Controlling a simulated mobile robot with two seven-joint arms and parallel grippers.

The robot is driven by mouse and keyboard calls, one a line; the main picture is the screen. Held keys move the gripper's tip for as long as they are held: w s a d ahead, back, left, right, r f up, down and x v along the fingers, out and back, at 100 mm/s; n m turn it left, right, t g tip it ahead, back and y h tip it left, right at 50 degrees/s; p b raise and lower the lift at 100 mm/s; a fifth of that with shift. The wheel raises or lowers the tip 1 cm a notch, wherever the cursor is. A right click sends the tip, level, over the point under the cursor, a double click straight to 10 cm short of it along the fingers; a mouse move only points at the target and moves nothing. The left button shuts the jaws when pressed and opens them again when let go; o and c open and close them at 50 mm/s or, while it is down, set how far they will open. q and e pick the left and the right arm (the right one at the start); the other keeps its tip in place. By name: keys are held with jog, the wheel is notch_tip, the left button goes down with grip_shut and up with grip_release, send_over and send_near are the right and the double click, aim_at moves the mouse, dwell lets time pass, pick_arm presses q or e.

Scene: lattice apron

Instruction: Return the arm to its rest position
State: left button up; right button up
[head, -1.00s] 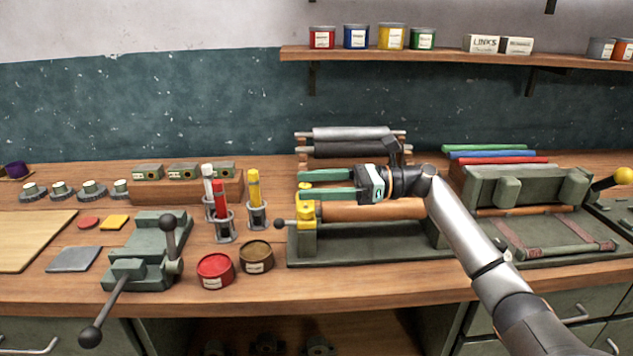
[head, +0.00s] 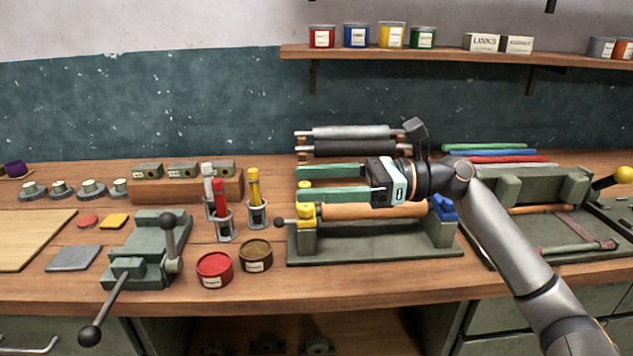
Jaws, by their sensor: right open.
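My right gripper (head: 300,183) is over the roller stand in the head view, pointing left. Its two green fingers are apart, with nothing between them. My right arm comes in from the lower right. Below the gripper, an orange-brown roller (head: 362,212) lies across the green stand (head: 375,251), with a yellow piece (head: 305,212) at its left end and a blue piece (head: 442,207) at its right end. The gripper and wrist hide part of the area behind them. My left gripper is not in view.
Grey and black rollers (head: 350,132) sit on a rack behind the gripper. A green press (head: 535,188) with a yellow-knobbed lever (head: 623,175) stands at right. A shelf (head: 450,55) with tins hangs above. At left are a vise (head: 147,255), marker holders and ink tins (head: 214,269).

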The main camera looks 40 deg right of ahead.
dwell(0.4)
jog(key=s+a+f+n+g+h, duration=0.1)
jog(key=s+a+f+n+h, duration=0.2)
jog(key=f, duration=0.6)
jog(key=s+a+f+n+g+h, duration=0.15)
jog(key=f+n, duration=0.35)
jog(key=f, duration=0.5)
jog(key=s+a+f+n+g+h, duration=0.1)
jog(key=a+f+n+h, duration=0.2)
jog(key=f, duration=0.6)
jog(key=s+f+n+g+h, duration=0.2)
jog(key=s+f+n+h, duration=0.5)
jog(key=s+f+n, duration=0.6)
jog(key=w+a+t+p, duration=0.1)
jog(key=p, duration=0.1)
jog(key=w+a+f+n+t+y+p, duration=0.1)
jog(key=t+p, duration=0.1)
jog(key=p, duration=0.1)
jog(key=w+a+f+n+t+p, duration=0.1)
jog(key=t+p, duration=0.1)
jog(key=shift+w+a+t+y, duration=0.2)
jog(key=shift+a+t+y, duration=0.05)
jog(key=shift+a, duration=0.15)
jog(key=shift+c, duration=0.3)
